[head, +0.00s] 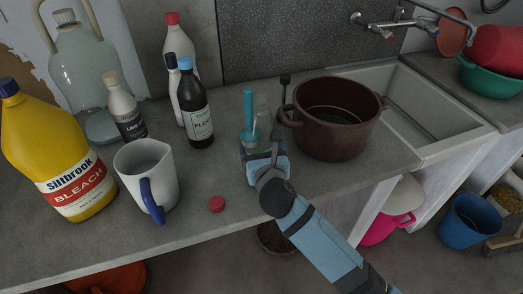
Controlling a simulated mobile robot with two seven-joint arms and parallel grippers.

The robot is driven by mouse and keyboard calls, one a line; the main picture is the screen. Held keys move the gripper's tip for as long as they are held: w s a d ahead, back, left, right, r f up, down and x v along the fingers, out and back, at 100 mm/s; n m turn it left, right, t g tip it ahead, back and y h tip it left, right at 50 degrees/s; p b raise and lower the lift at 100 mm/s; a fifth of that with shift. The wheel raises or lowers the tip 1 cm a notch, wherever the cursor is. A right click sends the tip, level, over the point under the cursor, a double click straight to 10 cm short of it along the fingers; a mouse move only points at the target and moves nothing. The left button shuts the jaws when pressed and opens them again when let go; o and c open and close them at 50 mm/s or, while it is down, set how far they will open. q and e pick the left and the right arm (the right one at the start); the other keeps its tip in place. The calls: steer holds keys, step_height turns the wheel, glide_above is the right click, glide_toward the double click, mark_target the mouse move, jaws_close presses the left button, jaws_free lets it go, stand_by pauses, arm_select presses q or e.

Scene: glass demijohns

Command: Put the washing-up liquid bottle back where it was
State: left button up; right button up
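No label in view reads as washing-up liquid, so I cannot tell for certain which bottle it is. A small clear bottle (262,114) stands or is held just beyond my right gripper, beside a slim teal upright object (248,108). My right gripper (265,152) is low over the counter, left of the brown pot, its arm coming from the lower right. Its fingers are partly hidden, and I cannot tell whether they grip anything. Other bottles are a white one with a red cap (180,48), a dark one labelled FLOOR (197,115) and a white one labelled LIME (126,110). My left gripper is out of view.
A yellow bleach bottle (55,155), a white jug (150,178) with blue handle and a glass demijohn (83,65) fill the left of the counter (215,235). A red cap (217,204) lies near the front. The brown pot (330,135) stands beside the sink (430,115).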

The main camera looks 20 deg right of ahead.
steer(key=o, duration=0.9)
steer(key=shift+f, duration=0.15)
steer(key=shift+r, duration=0.25)
steer(key=s, duration=0.4)
steer(key=s+a+r, duration=0.1)
steer(key=s, duration=0.3)
steer(key=s+b, duration=0.1)
steer(key=s, duration=0.2)
steer(key=shift+s+a+r, duration=0.15)
steer(key=shift+s+r, duration=0.2)
steer(key=shift+s, duration=0.05)
